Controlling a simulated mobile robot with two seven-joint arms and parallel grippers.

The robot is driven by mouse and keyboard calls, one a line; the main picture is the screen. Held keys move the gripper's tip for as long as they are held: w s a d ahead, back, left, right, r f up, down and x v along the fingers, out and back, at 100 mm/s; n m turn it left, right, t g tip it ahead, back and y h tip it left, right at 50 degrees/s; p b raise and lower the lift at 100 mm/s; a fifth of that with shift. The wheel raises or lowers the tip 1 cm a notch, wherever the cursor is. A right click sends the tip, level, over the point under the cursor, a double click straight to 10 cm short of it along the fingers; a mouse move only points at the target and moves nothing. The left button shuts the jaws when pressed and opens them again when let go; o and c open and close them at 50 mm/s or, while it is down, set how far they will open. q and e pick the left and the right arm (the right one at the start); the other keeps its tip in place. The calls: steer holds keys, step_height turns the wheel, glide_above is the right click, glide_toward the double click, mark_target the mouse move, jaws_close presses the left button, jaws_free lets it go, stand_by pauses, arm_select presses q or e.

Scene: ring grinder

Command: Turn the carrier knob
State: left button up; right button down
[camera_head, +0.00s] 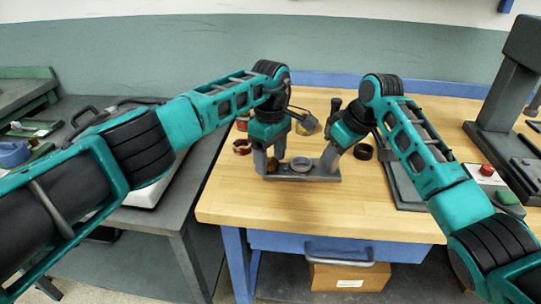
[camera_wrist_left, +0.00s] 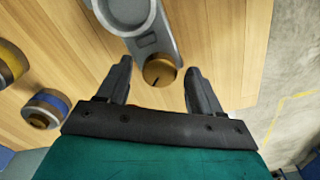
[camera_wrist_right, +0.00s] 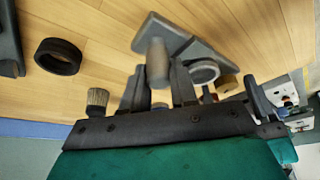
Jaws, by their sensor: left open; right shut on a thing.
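The grey carrier (camera_head: 312,177) lies over the wooden workbench, with a round grey ring seat (camera_head: 301,164) on its middle. Its brass carrier knob (camera_wrist_left: 159,70), with a dark line on its top, shows at one end in the left wrist view. My left gripper (camera_wrist_left: 160,72) is open, pointing down, with a finger on either side of the knob and gaps between. My right gripper (camera_wrist_right: 158,72) is shut on the carrier's upright grey handle (camera_wrist_right: 157,58) at the other end.
A dark machine (camera_head: 500,110) and a box with a red button (camera_head: 487,169) stand at right. The front bench top (camera_head: 300,215) is clear.

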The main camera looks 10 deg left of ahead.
arm_select(q)
steer(key=c, duration=1.1)
steer(key=n, duration=0.5)
steer(key=shift+n, duration=0.4)
steer(key=n, duration=0.4)
steer(key=shift+n, duration=0.4)
steer(key=o, duration=1.1)
steer(key=shift+r, duration=0.15)
